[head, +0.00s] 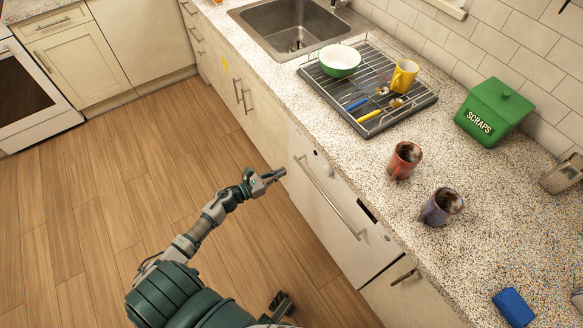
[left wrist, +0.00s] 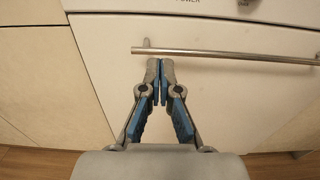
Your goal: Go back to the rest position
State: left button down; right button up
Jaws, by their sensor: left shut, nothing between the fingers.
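My left gripper (head: 278,174) is shut and empty in the head view, in front of the white appliance front (head: 318,190) under the counter. In the left wrist view its fingertips (left wrist: 160,66) meet just below the long metal handle (left wrist: 230,54) of that front. I cannot tell whether they touch the handle. The appliance door is closed. The same handle (head: 330,197) runs slantwise across the front in the head view. A small dark part low in the head view may be my right gripper, but I cannot be sure.
On the counter (head: 400,235) stand a red mug (head: 404,160), a purple mug (head: 441,206), a green scraps bin (head: 494,112) and a blue block (head: 514,308). A dish rack (head: 368,85) holds a bowl and a yellow mug. The wooden floor (head: 110,200) at left is clear.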

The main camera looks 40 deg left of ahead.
pick_arm(q)
jog(key=v, duration=0.3)
jog(key=shift+s+d+r, duration=0.15)
jog(key=shift+s+d, duration=0.05)
jog(key=shift+s, duration=0.15)
pick_arm(e)
jog(key=shift+s+d, duration=0.2)
jog(key=shift+s, duration=0.05)
